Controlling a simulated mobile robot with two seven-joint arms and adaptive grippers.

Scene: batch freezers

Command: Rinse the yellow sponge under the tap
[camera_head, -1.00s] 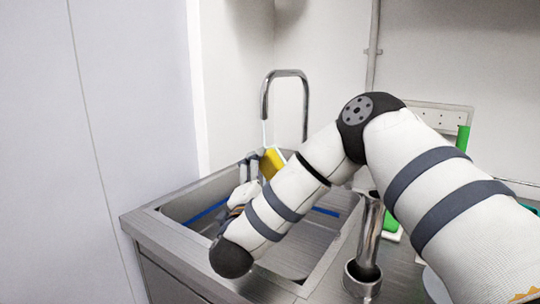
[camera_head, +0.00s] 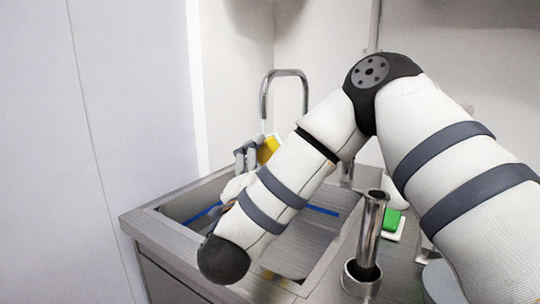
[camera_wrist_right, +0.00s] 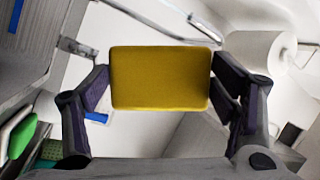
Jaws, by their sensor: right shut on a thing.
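The yellow sponge (camera_head: 268,147) is held up just under the spout end of the curved metal tap (camera_head: 286,73) in the head view. A short pale streak shows between spout and sponge; I cannot tell for sure that it is water. My right gripper (camera_head: 247,155) is shut on the sponge above the left back of the sink (camera_head: 172,209). In the right wrist view the sponge (camera_wrist_right: 160,78) sits flat-faced between the two dark fingers. My forearm hides part of the gripper and the sink. My left gripper is not in view.
An upright metal cylinder (camera_head: 369,235) stands on the counter right of the sink. A green pad (camera_head: 392,220) on a white base lies behind it. A blue strip (camera_head: 322,210) shows inside the sink. White walls close in behind, and a pale panel (camera_head: 90,150) stands at left.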

